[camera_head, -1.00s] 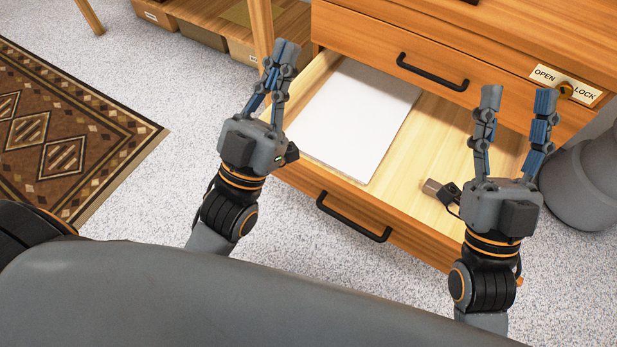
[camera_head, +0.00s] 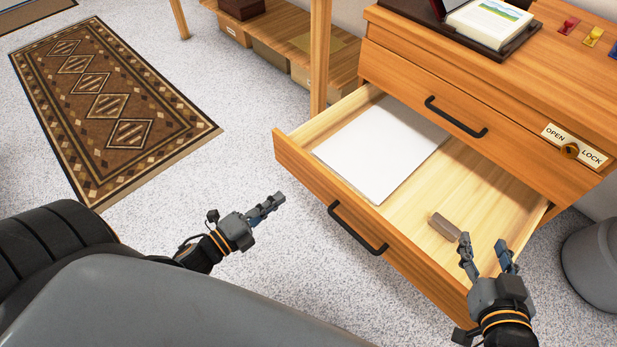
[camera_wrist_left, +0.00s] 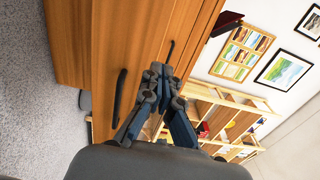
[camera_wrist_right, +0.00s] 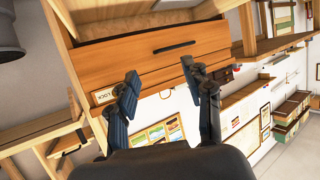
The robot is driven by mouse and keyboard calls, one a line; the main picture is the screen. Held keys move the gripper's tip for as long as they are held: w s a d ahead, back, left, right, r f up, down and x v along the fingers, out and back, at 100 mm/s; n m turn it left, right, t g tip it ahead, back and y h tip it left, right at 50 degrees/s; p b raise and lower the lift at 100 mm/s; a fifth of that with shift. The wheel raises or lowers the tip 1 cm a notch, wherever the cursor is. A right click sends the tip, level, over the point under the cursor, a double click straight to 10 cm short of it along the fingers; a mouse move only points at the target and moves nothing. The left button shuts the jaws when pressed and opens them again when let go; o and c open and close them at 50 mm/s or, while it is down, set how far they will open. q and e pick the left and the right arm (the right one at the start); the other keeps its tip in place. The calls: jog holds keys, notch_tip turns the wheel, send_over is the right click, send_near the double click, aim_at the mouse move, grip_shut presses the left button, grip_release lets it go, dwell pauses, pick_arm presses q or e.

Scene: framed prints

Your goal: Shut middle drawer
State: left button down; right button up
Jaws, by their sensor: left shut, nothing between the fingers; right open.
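The open drawer (camera_head: 300,165) juts out of the wooden cabinet, below a shut drawer front (camera_head: 440,95). A white paper stack (camera_head: 380,150) and a small brown block (camera_head: 443,227) lie in it. Its front has a black bar handle (camera_head: 356,228). My left gripper (camera_head: 280,198) is shut and empty, in front of and left of the drawer front, apart from it. The left wrist view shows its closed fingers (camera_wrist_left: 157,72) before the wooden fronts. My right gripper (camera_head: 484,245) is open and empty at the drawer's right front corner; its fingers also show in the right wrist view (camera_wrist_right: 160,75).
An OPEN/LOCK plate with a knob (camera_head: 570,150) is on the upper right of the cabinet. A grey bin (camera_head: 595,255) stands at right. A shelf with boxes (camera_head: 270,40) is behind left. A patterned rug (camera_head: 110,105) lies left; the floor before the drawer is clear.

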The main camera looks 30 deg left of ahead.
aim_at(317, 170)
pick_arm(q)
jog(key=b+x, duration=0.1)
jog(key=x, duration=0.8)
jog(key=shift+w+d+b, duration=0.15)
jog(key=shift+w+b, duration=0.15)
jog(key=shift+w+d, duration=0.2)
jog(key=shift+w, duration=0.3)
pick_arm(e)
notch_tip(317, 170, up, 8)
jog(key=w+a+t+y, duration=0.1)
jog(key=w+t, duration=0.1)
jog(key=t, duration=0.3)
jog(key=shift+a+r+y, duration=0.2)
jog(key=shift+a+y, duration=0.15)
jog(key=shift+y, duration=0.05)
